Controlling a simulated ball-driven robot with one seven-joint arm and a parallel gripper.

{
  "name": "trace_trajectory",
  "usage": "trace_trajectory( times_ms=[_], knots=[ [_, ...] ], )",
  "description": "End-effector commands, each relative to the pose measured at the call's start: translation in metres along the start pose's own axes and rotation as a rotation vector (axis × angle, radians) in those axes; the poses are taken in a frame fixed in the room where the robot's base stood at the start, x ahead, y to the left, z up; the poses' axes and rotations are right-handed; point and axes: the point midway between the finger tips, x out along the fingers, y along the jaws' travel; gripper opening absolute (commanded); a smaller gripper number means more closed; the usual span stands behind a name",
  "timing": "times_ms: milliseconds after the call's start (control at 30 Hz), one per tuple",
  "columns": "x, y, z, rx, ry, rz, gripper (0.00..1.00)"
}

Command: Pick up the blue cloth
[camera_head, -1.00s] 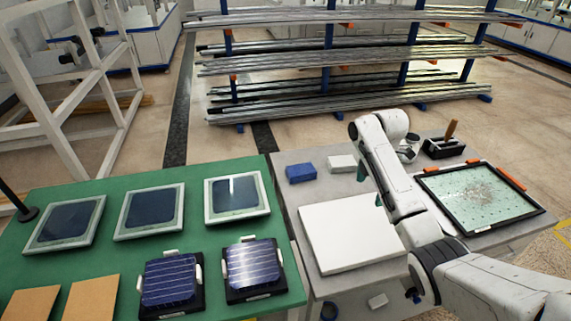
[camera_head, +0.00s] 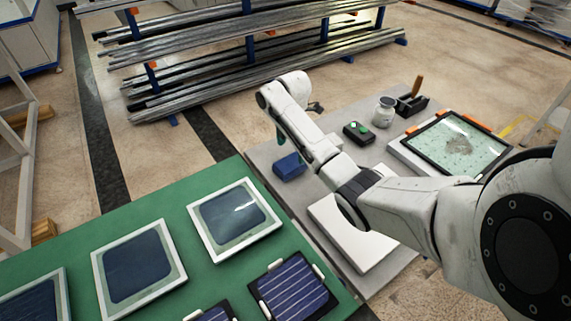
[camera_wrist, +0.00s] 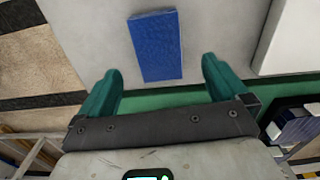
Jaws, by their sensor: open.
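The blue cloth (camera_head: 289,166) is a folded block lying on the grey table (camera_head: 262,150), near its left edge by the green table. In the wrist view the blue cloth (camera_wrist: 156,46) lies ahead of the fingertips, roughly centred between them. My gripper (camera_wrist: 160,80) is open and empty, with its two green fingers apart on either side below the cloth. In the head view one green finger of my gripper (camera_head: 280,135) shows just above and left of the cloth; the rest is hidden behind the arm.
A white slab (camera_head: 350,245) lies under my forearm. A black box with green buttons (camera_head: 358,132), a jar (camera_head: 384,112), a brush holder (camera_head: 411,104) and a framed glass panel (camera_head: 457,145) stand further right. The green table (camera_head: 180,215) holds several framed panels.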

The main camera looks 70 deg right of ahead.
Motion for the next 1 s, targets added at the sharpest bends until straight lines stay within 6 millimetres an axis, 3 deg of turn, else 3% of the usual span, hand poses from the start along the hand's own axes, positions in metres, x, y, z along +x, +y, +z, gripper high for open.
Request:
trace_trajectory(
  times_ms=[367, 633, 933, 1000],
  knots=[
    [0.033, 0.001, -0.001, 0.0, -0.001, -0.002, 1.0],
    [0.07, 0.004, -0.003, -0.001, -0.001, -0.001, 1.0],
    [0.075, 0.004, -0.003, -0.001, -0.001, 0.002, 1.0],
    [0.075, 0.004, -0.003, -0.001, -0.001, 0.002, 0.94]
  ],
)
